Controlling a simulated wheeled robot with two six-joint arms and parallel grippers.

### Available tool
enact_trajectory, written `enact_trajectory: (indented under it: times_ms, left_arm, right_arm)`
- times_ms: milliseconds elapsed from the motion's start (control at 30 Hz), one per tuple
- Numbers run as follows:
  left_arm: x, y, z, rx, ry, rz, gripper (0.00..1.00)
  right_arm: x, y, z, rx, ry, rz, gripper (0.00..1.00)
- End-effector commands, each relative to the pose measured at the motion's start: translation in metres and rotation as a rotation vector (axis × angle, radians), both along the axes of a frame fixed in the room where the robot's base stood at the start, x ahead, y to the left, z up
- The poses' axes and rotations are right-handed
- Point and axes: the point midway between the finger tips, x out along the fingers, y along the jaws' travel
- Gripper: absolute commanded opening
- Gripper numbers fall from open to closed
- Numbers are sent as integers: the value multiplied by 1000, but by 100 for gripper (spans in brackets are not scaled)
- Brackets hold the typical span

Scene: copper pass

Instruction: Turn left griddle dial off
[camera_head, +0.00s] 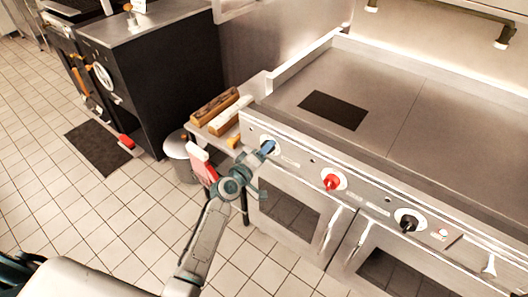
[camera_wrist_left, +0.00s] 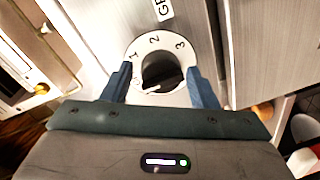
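The left griddle dial is a dark knob (camera_wrist_left: 162,70) on a pale round plate marked 1, 2 and 3 in the left wrist view. In the head view its pale plate (camera_head: 278,149) sits at the left end of the griddle's front panel, and the knob is mostly hidden by my gripper. A pale mark shows on the lower part of the knob. My left gripper (camera_head: 267,148) is open, with one blue finger on each side of the knob. I cannot tell whether the fingers touch it. My right gripper is not in view.
A red dial (camera_head: 332,182) and a black dial (camera_head: 408,222) are farther right on the panel. The flat griddle top (camera_head: 390,90) has a dark rectangle. A small side table with wooden boxes (camera_head: 215,106) stands left of the griddle. Tiled floor is open at left.

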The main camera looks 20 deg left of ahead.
Motion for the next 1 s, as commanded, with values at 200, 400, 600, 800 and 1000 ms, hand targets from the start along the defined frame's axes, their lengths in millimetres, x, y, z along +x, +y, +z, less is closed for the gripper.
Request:
enact_trajectory:
  times_ms: [200,400,600,800,1000]
  left_arm:
    - [0,0,-1,1,1,-1,62]
    - [-7,2,-2,3,2,0,62]
    - [-40,12,-1,5,3,0,62]
    - [-78,23,2,5,2,-1,62]
    - [-99,30,5,3,2,0,62]
  right_arm:
    - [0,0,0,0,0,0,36]
    - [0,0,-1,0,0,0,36]
    - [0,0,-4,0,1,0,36]
    - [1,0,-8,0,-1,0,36]
    - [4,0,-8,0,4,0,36]
